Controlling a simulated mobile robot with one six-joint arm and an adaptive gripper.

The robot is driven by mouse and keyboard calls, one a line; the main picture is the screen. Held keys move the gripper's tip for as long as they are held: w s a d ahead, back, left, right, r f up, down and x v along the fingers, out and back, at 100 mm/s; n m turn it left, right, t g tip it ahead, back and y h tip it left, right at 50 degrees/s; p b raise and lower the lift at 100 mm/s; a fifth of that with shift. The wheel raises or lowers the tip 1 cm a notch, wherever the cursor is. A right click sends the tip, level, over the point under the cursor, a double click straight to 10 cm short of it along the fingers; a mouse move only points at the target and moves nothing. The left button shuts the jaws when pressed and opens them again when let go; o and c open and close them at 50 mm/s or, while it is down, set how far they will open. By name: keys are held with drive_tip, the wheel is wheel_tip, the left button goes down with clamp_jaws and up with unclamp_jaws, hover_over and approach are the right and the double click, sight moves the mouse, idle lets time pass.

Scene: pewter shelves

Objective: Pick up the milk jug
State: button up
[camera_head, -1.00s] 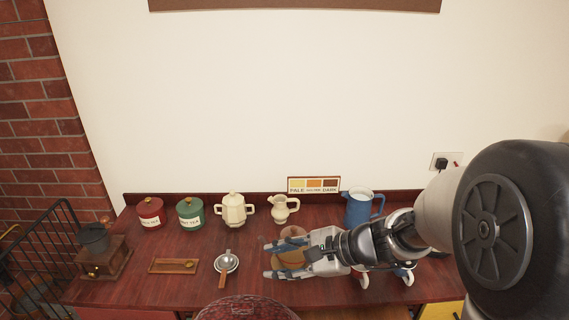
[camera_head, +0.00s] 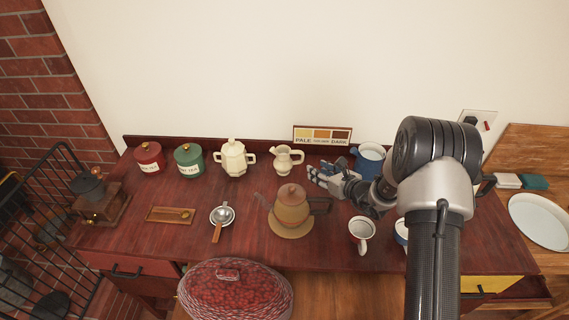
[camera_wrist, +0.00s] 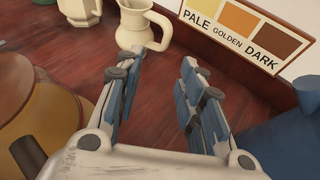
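The milk jug (camera_head: 287,159) is a small cream pitcher with a handle on its right side. It stands upright near the back of the red-brown counter, left of the colour chart sign. My gripper (camera_head: 316,176) is to the right of the jug and a little nearer the front, apart from it. In the wrist view the jug (camera_wrist: 142,25) is ahead of the open fingers, its handle towards them. The gripper (camera_wrist: 158,66) is open and nothing is between its fingers. The jug's top is cut off in the wrist view.
The brown teapot (camera_head: 291,208) stands on a round mat just left and in front of my gripper. The blue pitcher (camera_head: 369,160) is close behind my wrist. The colour chart (camera_head: 322,135) leans at the wall. The cream sugar pot (camera_head: 234,158) stands left of the jug.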

sight(303, 161)
drive_tip(key=x, duration=0.4)
drive_tip(key=shift+w+a+f+b, duration=0.15)
drive_tip(key=shift+w+f+b, duration=0.05)
drive_tip(key=shift+w+b, duration=0.15)
drive_tip(key=x, duration=0.2)
drive_tip(key=b+x, duration=0.1)
drive_tip(key=x, duration=0.2)
drive_tip(key=shift+w+d+f, duration=0.1)
drive_tip(key=shift+w+d, duration=0.1)
drive_tip(key=shift+w, duration=0.1)
drive_tip(key=shift+c, duration=0.2)
clamp_jaws()
